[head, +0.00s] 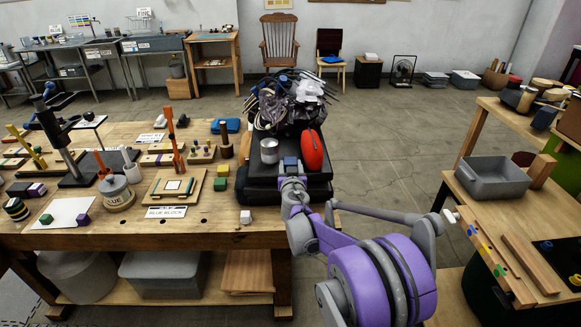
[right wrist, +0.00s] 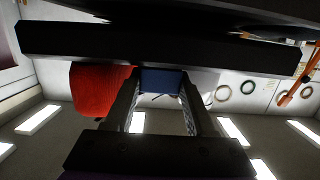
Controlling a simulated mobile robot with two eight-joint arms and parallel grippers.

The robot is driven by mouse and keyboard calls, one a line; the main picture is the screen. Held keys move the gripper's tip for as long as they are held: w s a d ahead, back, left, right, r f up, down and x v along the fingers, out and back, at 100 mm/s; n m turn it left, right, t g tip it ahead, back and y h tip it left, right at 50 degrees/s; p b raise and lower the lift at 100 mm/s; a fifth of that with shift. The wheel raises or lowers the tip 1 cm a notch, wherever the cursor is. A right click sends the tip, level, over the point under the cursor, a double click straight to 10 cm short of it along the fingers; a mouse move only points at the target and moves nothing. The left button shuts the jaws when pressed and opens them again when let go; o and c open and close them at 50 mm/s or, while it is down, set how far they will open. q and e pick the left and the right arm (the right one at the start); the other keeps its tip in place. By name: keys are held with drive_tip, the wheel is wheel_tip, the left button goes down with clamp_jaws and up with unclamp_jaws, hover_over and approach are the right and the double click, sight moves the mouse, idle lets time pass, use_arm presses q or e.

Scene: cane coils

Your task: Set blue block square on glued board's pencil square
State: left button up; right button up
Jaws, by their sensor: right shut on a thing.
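My right gripper (head: 290,178) is shut on the blue block (head: 290,164), which sits between the fingertips. It also shows in the right wrist view (right wrist: 161,80), held between the two fingers. Pencil lines are too small to make out. My left gripper is not in view.
A red rounded object (head: 312,150) and a metal can (head: 269,151) stand on the cart near my gripper. A glue pot (head: 116,193) and upright orange tool (head: 174,140) stand around the board.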

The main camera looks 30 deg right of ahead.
drive_tip(key=shift+w, duration=0.1)
drive_tip(key=o, duration=1.3)
drive_tip(key=shift+f, duration=0.1)
